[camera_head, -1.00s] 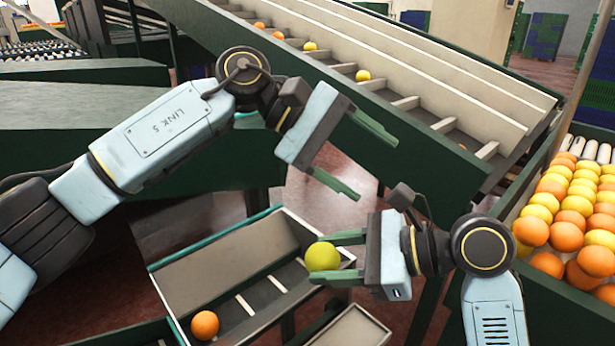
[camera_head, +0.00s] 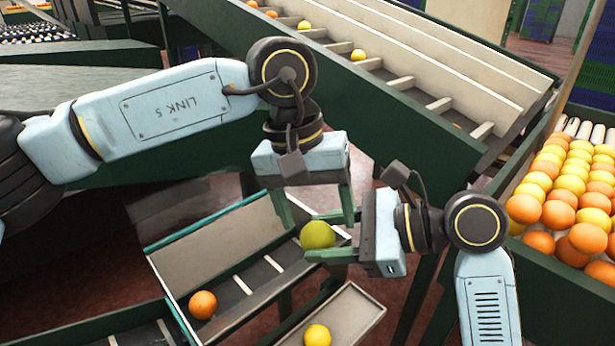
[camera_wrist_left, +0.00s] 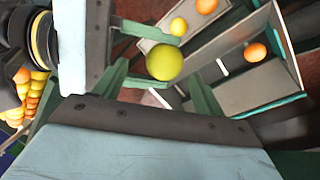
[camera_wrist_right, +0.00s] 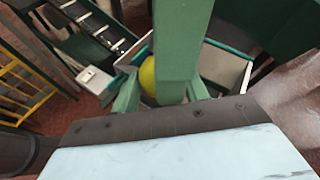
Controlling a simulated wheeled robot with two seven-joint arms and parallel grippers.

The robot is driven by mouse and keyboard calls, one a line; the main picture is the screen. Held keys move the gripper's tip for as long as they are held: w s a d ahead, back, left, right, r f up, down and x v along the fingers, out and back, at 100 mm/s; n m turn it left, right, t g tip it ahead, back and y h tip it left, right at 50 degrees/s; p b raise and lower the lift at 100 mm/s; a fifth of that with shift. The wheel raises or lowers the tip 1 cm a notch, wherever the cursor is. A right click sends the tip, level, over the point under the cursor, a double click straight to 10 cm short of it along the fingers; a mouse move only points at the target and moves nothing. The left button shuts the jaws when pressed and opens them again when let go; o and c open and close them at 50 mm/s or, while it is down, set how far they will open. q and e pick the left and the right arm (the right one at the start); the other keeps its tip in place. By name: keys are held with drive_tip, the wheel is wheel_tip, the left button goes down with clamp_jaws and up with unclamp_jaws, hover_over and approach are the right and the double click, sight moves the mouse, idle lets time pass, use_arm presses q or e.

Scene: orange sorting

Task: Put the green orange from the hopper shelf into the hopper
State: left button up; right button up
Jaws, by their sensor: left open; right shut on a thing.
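The green orange (camera_head: 318,235) is a yellow-green ball held between the fingers of my right gripper (camera_head: 328,236), above the lower tray. It also shows in the left wrist view (camera_wrist_left: 164,62), and partly behind a green finger in the right wrist view (camera_wrist_right: 148,78). My left gripper (camera_head: 318,208) is open, pointing down, with its fingers just above and around the ball's upper sides. I cannot tell whether they touch it. The hopper is not clearly identifiable. The tray (camera_head: 190,248) below, with slats, holds one orange (camera_head: 203,305).
A sloped conveyor (camera_head: 420,85) with dividers and a few fruits runs behind. A bin (camera_head: 560,285) full of oranges and yellow fruit stands at right. A small tray (camera_head: 350,312) with a yellow fruit (camera_head: 317,336) lies at the bottom.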

sight(319, 224)
use_arm(q)
drive_tip(key=shift+x, duration=1.85)
drive_tip(key=shift+c, duration=0.4)
drive_tip(key=shift+d, duration=0.1)
drive_tip(key=c, duration=1)
use_arm(e)
drive_tip(key=o, duration=1.1)
